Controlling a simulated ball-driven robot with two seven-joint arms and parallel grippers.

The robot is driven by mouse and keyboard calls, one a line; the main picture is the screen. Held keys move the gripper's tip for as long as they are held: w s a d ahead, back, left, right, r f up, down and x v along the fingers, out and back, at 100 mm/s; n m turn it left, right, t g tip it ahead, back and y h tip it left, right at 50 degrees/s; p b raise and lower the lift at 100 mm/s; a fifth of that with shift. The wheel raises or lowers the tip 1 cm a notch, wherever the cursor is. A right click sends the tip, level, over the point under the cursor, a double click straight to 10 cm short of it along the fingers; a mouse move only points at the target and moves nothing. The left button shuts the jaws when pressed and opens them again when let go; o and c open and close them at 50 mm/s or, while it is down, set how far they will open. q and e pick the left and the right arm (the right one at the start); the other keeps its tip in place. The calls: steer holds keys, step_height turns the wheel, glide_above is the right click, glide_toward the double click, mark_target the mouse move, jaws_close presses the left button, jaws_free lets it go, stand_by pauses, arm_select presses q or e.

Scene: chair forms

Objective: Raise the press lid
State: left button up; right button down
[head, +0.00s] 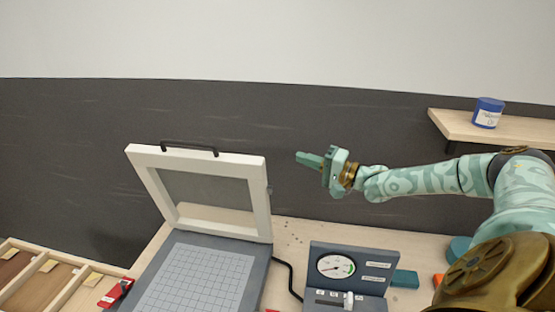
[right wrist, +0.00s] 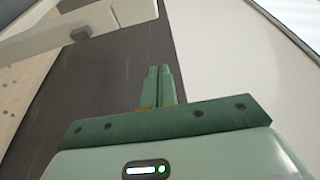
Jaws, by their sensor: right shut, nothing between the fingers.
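The press lid (head: 258,205) is a white frame around a dark pane, with a black handle (head: 188,147) along its top edge. It stands raised and tilted at the back of the grey press base (head: 165,250), whose gridded bed (head: 200,280) is exposed. My right gripper (head: 300,156) is shut and empty, in the air to the right of the lid and apart from it. Its closed fingers also show in the right wrist view (right wrist: 158,87), with part of the lid's white frame (right wrist: 60,32) at the upper left. My left gripper is not in view.
A control box with a dial (head: 336,265) stands right of the press, joined by a black cable. A wooden divided tray (head: 70,290) is at the lower left. A shelf (head: 510,130) holds a blue tin (head: 488,112). A dark wall panel is behind.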

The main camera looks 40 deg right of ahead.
steer(key=p+x, duration=0.2)
steer(key=x, duration=0.8)
steer(key=s+a+p, duration=0.2)
steer(key=a, duration=0.1)
steer(key=shift+s+f, duration=0.25)
steer(key=shift+f, duration=0.1)
steer(key=shift+a, duration=0.1)
